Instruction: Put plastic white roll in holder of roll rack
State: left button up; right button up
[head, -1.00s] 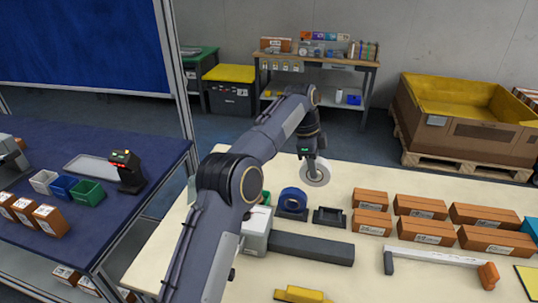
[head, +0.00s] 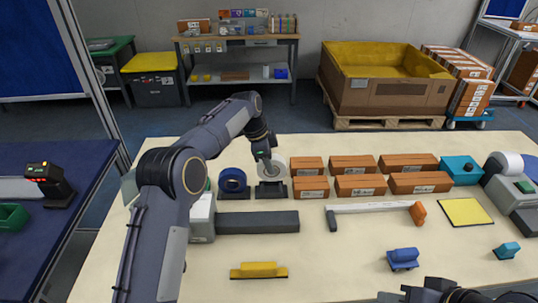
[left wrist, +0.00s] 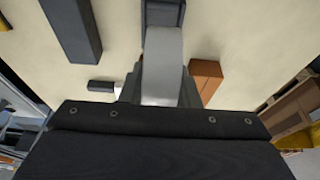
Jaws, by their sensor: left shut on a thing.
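My left gripper (head: 266,156) is shut on the plastic white roll (head: 273,168), which is upright at the far side of the table. The roll is right above or in the black holder (head: 271,191) of the roll rack; I cannot tell if it rests there. A holder with a blue roll (head: 232,180) stands just left. In the left wrist view, the roll's pale edge (left wrist: 162,65) shows in front of my dark gripper body, in line with a dark grey piece (left wrist: 165,13). Dark parts of my right arm show at the bottom right; its jaws cannot be made out.
Brown boxes (head: 354,162) stand in rows close to the right of the holder. A long dark grey bar (head: 257,222) lies in front. A white-handled tool (head: 370,208), a yellow piece (head: 259,270) and a blue piece (head: 403,257) lie nearer. Table between them is clear.

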pick_arm(q)
jog(key=shift+f, duration=2.45)
jog(key=o, duration=1.1)
jog(key=b+v, duration=0.1)
jog(key=v, duration=0.7)
